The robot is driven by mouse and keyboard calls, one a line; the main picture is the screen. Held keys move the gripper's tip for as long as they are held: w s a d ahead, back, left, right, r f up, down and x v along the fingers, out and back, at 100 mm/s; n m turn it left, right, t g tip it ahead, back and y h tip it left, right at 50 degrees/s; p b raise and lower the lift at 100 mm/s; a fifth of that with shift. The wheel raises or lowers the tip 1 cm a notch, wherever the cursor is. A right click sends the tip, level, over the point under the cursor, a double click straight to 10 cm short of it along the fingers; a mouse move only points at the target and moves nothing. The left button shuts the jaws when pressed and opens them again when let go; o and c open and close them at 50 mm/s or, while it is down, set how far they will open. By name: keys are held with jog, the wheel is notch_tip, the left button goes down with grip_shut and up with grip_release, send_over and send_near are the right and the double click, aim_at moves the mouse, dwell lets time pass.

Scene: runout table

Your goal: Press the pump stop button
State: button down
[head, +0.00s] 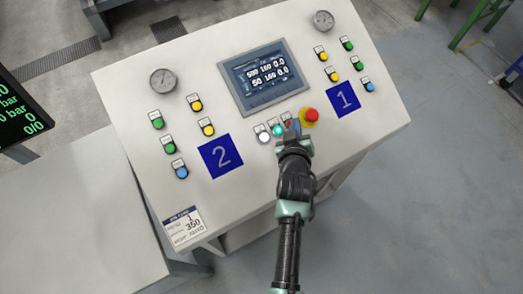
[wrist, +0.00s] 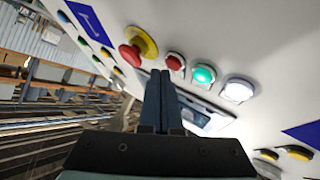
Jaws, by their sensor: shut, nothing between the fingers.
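A small red button (wrist: 174,62) sits in a short row on the sloped panel, beside a lit green button (wrist: 204,74) and a white button (wrist: 238,90). The labels are too small to read, so I cannot tell from them which is pump stop. A larger red mushroom button (wrist: 132,52) on a yellow collar is at the row's other end; it also shows in the head view (head: 311,115). My gripper (wrist: 160,74) is shut and empty, its tips close to the small red button. Contact cannot be told. In the head view my gripper (head: 293,127) partly hides the small red button.
A dark monitor (head: 18,112) stands at the left.

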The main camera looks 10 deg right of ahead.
jog(key=shift+w+f+b, duration=0.15)
jog(key=shift+f+b, duration=0.35)
dwell(0.7)
jog(key=shift+r, duration=0.1)
jog(key=shift+s+d+r+p, duration=0.1)
jog(key=shift+s+r+p, duration=0.3)
jog(key=shift+r+p, duration=0.5)
jog(key=r+p, duration=0.2)
jog(key=shift+s+d+r+p, duration=0.1)
jog(key=shift+s+d+p, duration=0.05)
jog(key=shift+s+p, duration=0.2)
jog(key=r+p, duration=0.1)
jog(key=s+r+p, duration=0.1)
jog(key=r, duration=0.1)
jog(key=shift+s+d+p, duration=0.25)
jog(key=shift+s+p, duration=0.05)
jog(key=shift+p, duration=0.1)
dwell(0.5)
